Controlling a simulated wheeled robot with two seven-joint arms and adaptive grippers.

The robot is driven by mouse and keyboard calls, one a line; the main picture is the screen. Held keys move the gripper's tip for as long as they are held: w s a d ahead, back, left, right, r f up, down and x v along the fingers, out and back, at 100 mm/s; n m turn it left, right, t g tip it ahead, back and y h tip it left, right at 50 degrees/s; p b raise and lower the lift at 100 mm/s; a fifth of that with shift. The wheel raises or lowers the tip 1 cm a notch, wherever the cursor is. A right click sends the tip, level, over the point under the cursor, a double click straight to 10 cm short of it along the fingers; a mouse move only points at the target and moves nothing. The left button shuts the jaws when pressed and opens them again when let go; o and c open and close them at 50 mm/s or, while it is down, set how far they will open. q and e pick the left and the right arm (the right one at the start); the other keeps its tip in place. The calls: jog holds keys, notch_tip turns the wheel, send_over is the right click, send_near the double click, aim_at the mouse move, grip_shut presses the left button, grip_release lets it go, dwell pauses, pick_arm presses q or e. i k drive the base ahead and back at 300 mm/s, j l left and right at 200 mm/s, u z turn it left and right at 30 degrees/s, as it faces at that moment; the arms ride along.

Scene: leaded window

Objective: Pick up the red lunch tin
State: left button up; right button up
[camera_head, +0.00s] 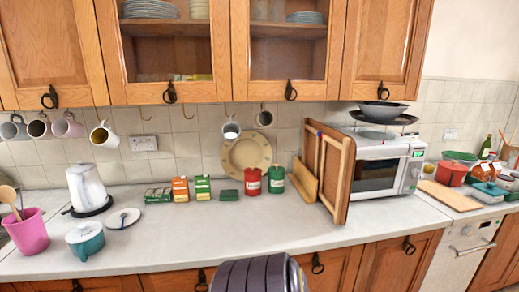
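A small red tin (253,182) with a pale label stands upright on the counter near the back wall, beside a similar green tin (276,180). A rounder red lidded container (451,173) sits at the right, past the microwave. I cannot tell for sure which of these is the lunch tin. Neither of my grippers is in view, and nothing is seen touching either red object.
The counter (230,226) is clear in front of the tins. Wooden boards (333,172) lean against the microwave (378,168). A kettle (88,188), teal pot (85,240) and pink pot (27,231) stand left. Mugs hang below the cabinets (123,97).

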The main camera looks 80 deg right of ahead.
aim_at(449, 177)
jog(key=z, duration=4.35)
jog(key=i+l, duration=0.15)
jog(key=i, duration=0.15)
jog(key=i+l, duration=0.15)
jog(key=i, duration=0.15)
